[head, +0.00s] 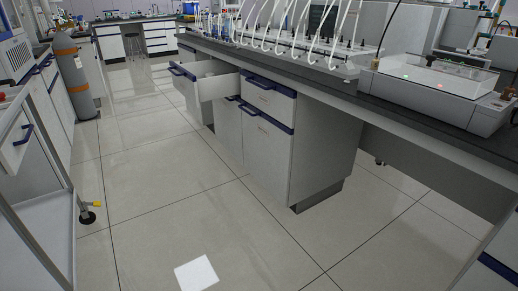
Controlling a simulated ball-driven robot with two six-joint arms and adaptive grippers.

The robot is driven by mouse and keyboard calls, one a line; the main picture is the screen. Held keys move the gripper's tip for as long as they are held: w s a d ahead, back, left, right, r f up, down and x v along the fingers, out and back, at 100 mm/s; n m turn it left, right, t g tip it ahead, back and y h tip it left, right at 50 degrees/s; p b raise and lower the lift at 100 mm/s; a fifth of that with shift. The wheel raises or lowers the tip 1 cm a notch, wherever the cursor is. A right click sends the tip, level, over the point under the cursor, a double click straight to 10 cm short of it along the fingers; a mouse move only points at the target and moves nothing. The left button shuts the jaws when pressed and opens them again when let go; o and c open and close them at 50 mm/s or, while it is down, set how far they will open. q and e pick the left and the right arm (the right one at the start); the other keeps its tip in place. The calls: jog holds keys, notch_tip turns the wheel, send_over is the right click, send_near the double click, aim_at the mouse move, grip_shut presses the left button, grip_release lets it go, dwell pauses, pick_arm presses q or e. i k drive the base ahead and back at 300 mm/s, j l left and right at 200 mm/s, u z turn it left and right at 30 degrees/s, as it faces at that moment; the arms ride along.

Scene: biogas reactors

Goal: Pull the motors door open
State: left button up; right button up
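A white cabinet (330,135) with blue handles stands under the dark-topped bench on the right. Its front has a closed drawer (268,98) above two closed doors, a left door (228,132) and a right door (265,160). Farther left along the bench, another drawer (208,88) is pulled out into the aisle. No label shows which door is the motors door, so I cannot tell. Neither of my grippers is in view.
The bench top (390,95) carries white curved tubes (285,35) and a grey device with a clear lid (435,85). A gas cylinder (73,75) and a wheeled cart (40,225) stand at left. The tiled floor (170,170) before the cabinet is clear apart from a white square patch (196,273).

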aim_at(268, 144)
jog(key=i+u, duration=0.4)
jog(key=i, duration=0.45)
